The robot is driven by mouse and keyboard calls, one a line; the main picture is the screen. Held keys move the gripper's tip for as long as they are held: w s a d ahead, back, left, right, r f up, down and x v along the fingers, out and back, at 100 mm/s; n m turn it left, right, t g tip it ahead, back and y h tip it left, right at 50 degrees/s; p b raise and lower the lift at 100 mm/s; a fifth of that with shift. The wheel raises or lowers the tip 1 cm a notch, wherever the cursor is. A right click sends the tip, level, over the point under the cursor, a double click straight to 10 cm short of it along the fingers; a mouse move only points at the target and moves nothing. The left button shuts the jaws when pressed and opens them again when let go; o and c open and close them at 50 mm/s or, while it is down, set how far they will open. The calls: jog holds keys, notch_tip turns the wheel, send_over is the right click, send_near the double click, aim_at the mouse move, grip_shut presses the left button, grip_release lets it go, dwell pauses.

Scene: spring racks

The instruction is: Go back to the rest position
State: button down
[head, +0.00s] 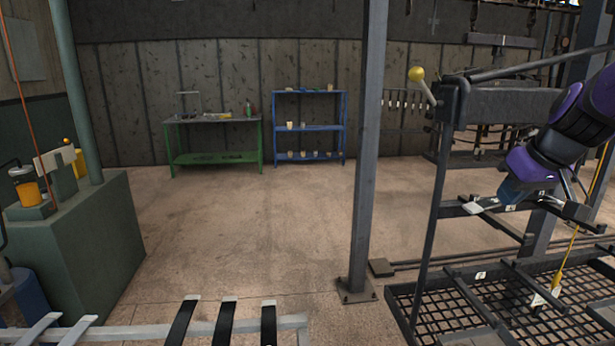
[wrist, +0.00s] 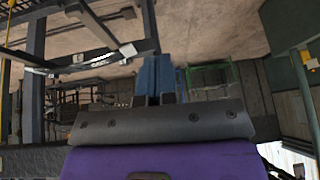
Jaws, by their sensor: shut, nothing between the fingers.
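My gripper (head: 508,194) is at the right of the head view, at the end of my purple and black arm, in front of the dark metal rack (head: 437,210). In the wrist view its blue fingers (wrist: 156,62) lie close together, shut with nothing between them. The fingers show near a rack bar with a pale label (head: 480,206). I cannot tell whether they touch it.
A mesh shelf (head: 480,275) juts out low at the right. A grey post (head: 367,150) stands mid-view. A green cabinet (head: 90,225) is at the left. A green bench (head: 213,120) and blue shelf (head: 308,128) stand far back. The floor between is clear.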

jog(key=s+a+r, duration=0.1)
jog(key=s+a, duration=0.3)
jog(key=s, duration=0.5)
jog(key=s+a+r+m+h, duration=0.1)
jog(key=s+a, duration=0.4)
jog(key=s, duration=0.4)
jog(key=shift+s+a+r, duration=0.15)
jog(key=shift+s, duration=0.25)
